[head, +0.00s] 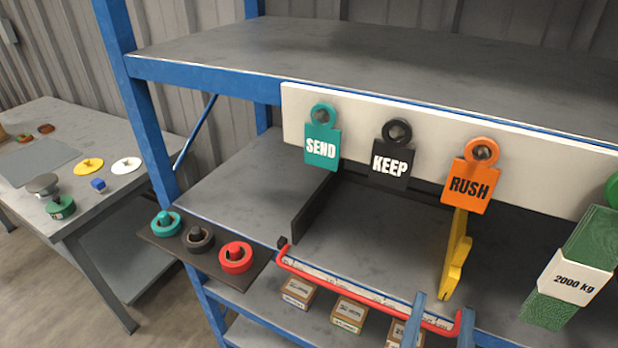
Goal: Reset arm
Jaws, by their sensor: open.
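On a white board along the front of the upper shelf hang a teal SEND tag (321,148), a black KEEP tag (390,166) and an orange RUSH tag (468,187). Each has a ring at its top. A small dark tray (222,278) at the left of the lower shelf bears teal (165,223), dark grey (198,239) and red (236,258) round knobbed pieces.
A red rail (370,296) runs along the shelf front, with small boxes (298,291) below. A grey table (110,205) with small discs is at left.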

